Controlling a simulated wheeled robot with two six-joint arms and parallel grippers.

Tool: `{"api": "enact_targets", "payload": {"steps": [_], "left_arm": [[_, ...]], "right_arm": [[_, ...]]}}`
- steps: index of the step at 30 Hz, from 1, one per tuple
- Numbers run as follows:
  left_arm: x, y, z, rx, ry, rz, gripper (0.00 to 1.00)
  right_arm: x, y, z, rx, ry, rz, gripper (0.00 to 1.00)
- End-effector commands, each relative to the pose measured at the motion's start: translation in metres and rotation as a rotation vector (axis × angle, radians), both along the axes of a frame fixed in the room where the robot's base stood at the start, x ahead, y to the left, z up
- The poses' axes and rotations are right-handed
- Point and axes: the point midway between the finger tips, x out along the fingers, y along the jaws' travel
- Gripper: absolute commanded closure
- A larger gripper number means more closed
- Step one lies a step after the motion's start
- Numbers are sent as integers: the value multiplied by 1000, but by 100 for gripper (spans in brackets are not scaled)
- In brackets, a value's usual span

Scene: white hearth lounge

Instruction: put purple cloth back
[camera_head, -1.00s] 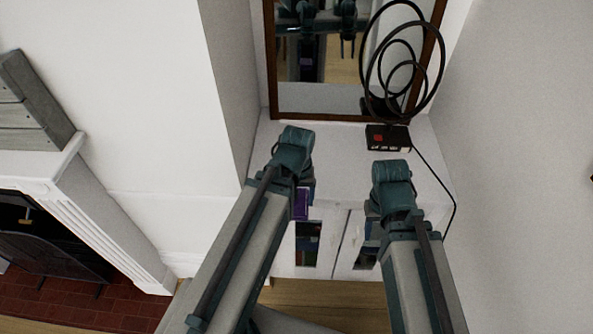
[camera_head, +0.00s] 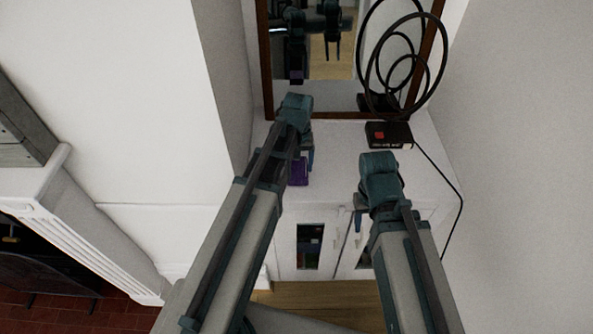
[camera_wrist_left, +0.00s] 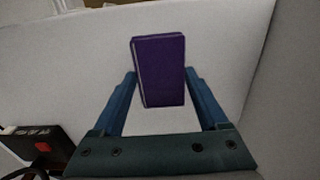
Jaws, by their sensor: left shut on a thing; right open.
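The purple cloth (camera_head: 298,173) shows as a flat, book-shaped purple block with a pale edge. My left gripper (camera_head: 304,163) is shut on it, over the left part of the white cabinet top (camera_head: 345,150). In the left wrist view the cloth (camera_wrist_left: 160,68) sits between the two fingers of the left gripper (camera_wrist_left: 160,84), with white surface beyond. I cannot tell whether it touches the cabinet top. My right gripper (camera_head: 360,220) is open, in front of the cabinet and mostly hidden by its own wrist.
A black box with a red mark (camera_head: 388,134) and a black ring sculpture (camera_head: 402,60) stand at the back right of the cabinet. A cable runs down its right side. A framed mirror (camera_head: 310,97) is behind. A wall (camera_head: 225,90) closes the left side.

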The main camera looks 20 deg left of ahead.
Motion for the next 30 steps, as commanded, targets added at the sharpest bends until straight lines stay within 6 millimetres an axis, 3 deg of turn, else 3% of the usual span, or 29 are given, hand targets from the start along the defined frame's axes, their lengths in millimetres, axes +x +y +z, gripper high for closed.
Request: {"api": "enact_targets", "payload": {"steps": [1,6,18,19,21,23,30], "left_arm": [[0,-1,-11,0,0,0,68],[-1,-3,-30,0,0,1,68],[-1,-3,-32,0,0,1,68],[-1,-3,-31,0,0,1,20],[-1,-3,-30,0,0,1,7],[-1,-3,-30,0,0,1,0],[-1,-3,-30,0,0,1,0]], "right_arm": [[0,0,-11,0,0,0,50],[0,0,-30,0,0,0,50],[0,0,-32,0,0,0,50],[0,0,-31,0,0,0,50],[0,0,-30,0,0,0,50],[0,0,-30,0,0,0,50],[0,0,-30,0,0,0,50]]}}
